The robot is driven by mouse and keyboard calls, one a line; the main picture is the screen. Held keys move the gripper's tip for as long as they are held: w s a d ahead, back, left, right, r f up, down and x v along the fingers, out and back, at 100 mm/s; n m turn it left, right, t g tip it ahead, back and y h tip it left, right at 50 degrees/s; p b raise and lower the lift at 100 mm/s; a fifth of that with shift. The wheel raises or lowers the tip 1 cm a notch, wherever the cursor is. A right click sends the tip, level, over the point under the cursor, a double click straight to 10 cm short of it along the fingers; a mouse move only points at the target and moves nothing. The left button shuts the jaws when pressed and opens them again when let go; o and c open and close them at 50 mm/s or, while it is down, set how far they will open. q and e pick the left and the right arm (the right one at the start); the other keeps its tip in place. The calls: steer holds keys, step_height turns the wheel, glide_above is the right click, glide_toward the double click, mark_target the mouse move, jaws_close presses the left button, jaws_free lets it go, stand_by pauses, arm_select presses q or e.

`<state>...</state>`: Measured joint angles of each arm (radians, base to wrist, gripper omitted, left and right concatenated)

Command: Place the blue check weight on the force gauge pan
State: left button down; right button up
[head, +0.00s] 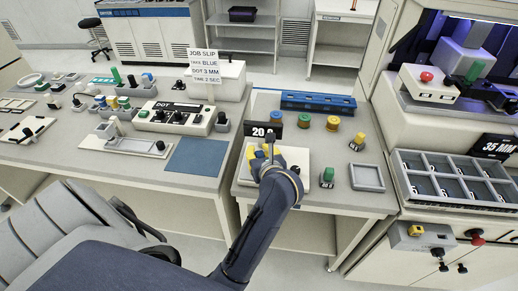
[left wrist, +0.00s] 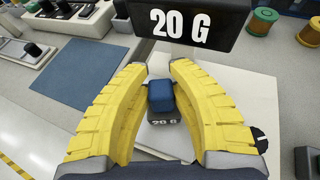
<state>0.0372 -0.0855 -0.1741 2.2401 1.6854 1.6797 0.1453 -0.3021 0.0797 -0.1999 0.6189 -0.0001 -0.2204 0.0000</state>
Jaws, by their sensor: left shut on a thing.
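The blue check weight (left wrist: 160,95) has a blue top and a dark grey base marked "20 G". My left gripper (left wrist: 160,73) is shut on it, with one yellow finger on each side. The gauge's pale plate (left wrist: 150,141) shows below the weight in the left wrist view. I cannot tell whether the weight touches the pan. My right gripper is not in view.
A green-topped weight (head: 327,177) and a yellow-topped one (head: 357,142) stand right of the gauge. Several spools (head: 333,123) and a blue rack (head: 318,104) stand behind. A blue mat (head: 197,157) lies left.

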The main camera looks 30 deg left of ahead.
mark_target(259, 152)
arm_select(q)
steer(key=shift+f, duration=0.1)
steer(key=c, duration=1.2)
jaws_free()
steer(key=shift+c, duration=0.2)
steer(key=shift+v, duration=2.05)
